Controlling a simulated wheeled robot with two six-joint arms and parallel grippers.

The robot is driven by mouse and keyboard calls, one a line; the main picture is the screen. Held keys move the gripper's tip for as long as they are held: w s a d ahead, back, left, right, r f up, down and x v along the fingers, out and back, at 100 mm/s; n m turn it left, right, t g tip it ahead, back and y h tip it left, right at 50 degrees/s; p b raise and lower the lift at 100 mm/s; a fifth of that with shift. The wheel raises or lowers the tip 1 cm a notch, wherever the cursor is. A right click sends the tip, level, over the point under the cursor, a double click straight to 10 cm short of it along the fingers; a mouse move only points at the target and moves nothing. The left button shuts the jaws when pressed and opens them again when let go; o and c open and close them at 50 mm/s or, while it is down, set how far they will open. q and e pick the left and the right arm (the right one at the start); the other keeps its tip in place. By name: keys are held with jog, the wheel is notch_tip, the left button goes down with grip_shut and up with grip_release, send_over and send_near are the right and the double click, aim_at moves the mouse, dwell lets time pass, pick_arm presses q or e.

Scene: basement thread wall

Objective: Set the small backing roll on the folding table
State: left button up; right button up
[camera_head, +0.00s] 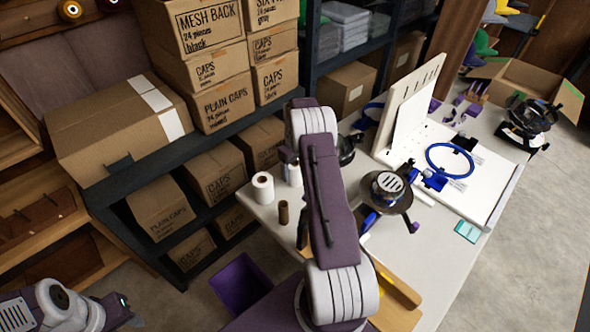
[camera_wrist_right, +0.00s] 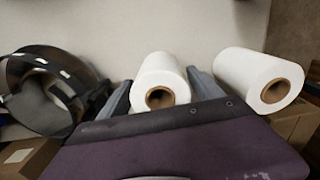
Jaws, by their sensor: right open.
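Two white rolls with brown cores show in the right wrist view. One roll (camera_wrist_right: 158,76) lies in line between the two fingers of my open right gripper (camera_wrist_right: 160,84); contact is not clear. The other, slightly larger-looking roll (camera_wrist_right: 256,76) is to its right, outside the fingers. In the head view one white roll (camera_head: 263,187) stands upright at the left corner of the white table (camera_head: 452,262); a second (camera_head: 292,174) is partly hidden by my right arm. My right gripper (camera_head: 288,156) is mostly hidden there too. My left gripper (camera_head: 122,312) is at lower left, away from the rolls.
A brown cylinder (camera_head: 283,212) stands near the rolls. A cap in a holder (camera_head: 383,186), a blue hoop (camera_head: 450,160) and a white board (camera_head: 408,108) are farther right on the table. A shelf with cartons (camera_head: 223,172) is at left. A purple bin (camera_head: 240,284) stands below.

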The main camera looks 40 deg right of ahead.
notch_tip(320, 180, up, 12)
jog(key=p, duration=0.1)
jog(key=s+a+r, duration=0.1)
jog(key=s+a, duration=0.2)
jog(key=a, duration=0.6)
jog(key=s+a+r, duration=0.1)
jog(key=s+a, duration=0.2)
jog(key=a, duration=0.5)
jog(key=s+a+f, duration=0.1)
jog(key=s+a, duration=0.3)
jog(key=s, duration=0.3)
jog(key=s+a+f+m+t, duration=0.1)
jog(key=s+a, duration=0.3)
jog(key=s, duration=0.2)
jog(key=shift+s+a, duration=0.25)
jog(key=shift+s, duration=0.1)
